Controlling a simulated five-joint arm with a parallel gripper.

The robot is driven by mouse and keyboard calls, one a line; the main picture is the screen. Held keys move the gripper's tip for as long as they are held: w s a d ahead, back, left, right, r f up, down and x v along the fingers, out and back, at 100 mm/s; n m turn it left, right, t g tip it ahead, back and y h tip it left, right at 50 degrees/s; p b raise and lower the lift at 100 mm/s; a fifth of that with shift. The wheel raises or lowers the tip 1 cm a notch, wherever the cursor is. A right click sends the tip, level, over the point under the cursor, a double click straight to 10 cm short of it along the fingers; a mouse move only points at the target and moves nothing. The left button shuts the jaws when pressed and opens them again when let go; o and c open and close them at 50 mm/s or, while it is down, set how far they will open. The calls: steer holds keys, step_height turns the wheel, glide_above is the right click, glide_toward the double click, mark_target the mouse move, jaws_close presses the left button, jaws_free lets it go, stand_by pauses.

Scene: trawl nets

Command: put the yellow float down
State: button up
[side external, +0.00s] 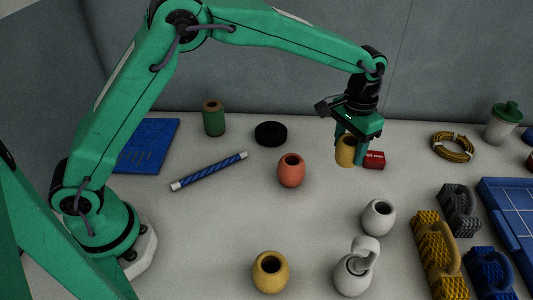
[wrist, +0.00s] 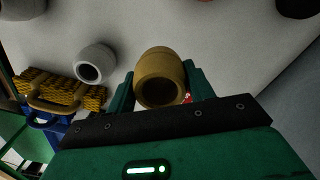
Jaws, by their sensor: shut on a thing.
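A yellow float (side external: 345,152), barrel-shaped with a hole in its end, is between the fingers of my gripper (side external: 351,147). My gripper is shut on it. In the wrist view the yellow float (wrist: 158,65) shows between the two green fingers (wrist: 160,83), its dark hole facing the camera. The float is upright and low over the grey table; I cannot tell whether its base touches. A second yellow float (side external: 270,272) stands apart at the front of the table.
A red box (side external: 374,160) is close beside the held float. A coral float (side external: 291,170) stands to its left, a pale grey float (side external: 378,217) in front. Bare table lies between.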

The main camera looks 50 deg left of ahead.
steer(key=w+a+f, duration=0.4)
steer(key=w+a, duration=0.1)
steer(key=w+a+f, duration=0.2)
steer(key=shift+w+a+f, duration=0.25)
steer(key=shift+a+f, duration=0.05)
steer(key=shift+a, duration=0.1)
steer(key=shift+f, duration=2)
steer(key=shift+f, duration=0.15)
steer(key=o, duration=1)
steer(key=shift+c, duration=0.2)
step_height(320, 180, up, 12)
steer(key=shift+r, duration=0.2)
